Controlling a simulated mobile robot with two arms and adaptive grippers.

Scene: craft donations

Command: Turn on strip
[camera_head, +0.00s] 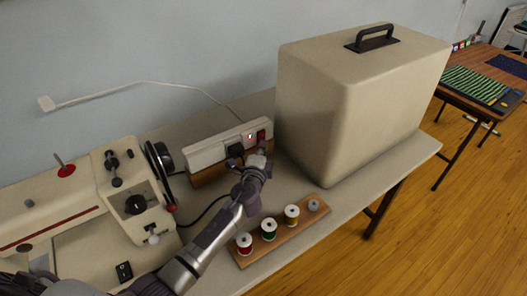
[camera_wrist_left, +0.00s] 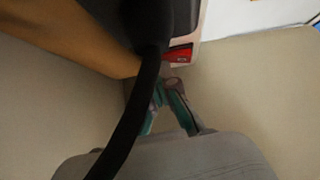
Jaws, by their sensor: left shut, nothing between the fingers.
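The white power strip (camera_head: 205,151) lies along a wooden block on the table, against the wall side. A red rocker switch (camera_head: 261,135) sits at its right end, with a small lit red light beside it. A black plug (camera_head: 236,151) is in the strip. My left gripper (camera_head: 262,158) is shut and empty, just in front of the strip's right end. In the left wrist view its fingertips (camera_wrist_left: 170,85) are close below the red switch (camera_wrist_left: 180,54). I cannot tell whether they touch the strip. My right gripper is not in view.
A sewing machine (camera_head: 90,190) stands at left. A large beige case (camera_head: 345,110) stands close right of the strip. A wooden rack (camera_head: 252,253) with thread spools lies in front. A black cord (camera_wrist_left: 145,90) crosses close to the left wrist camera.

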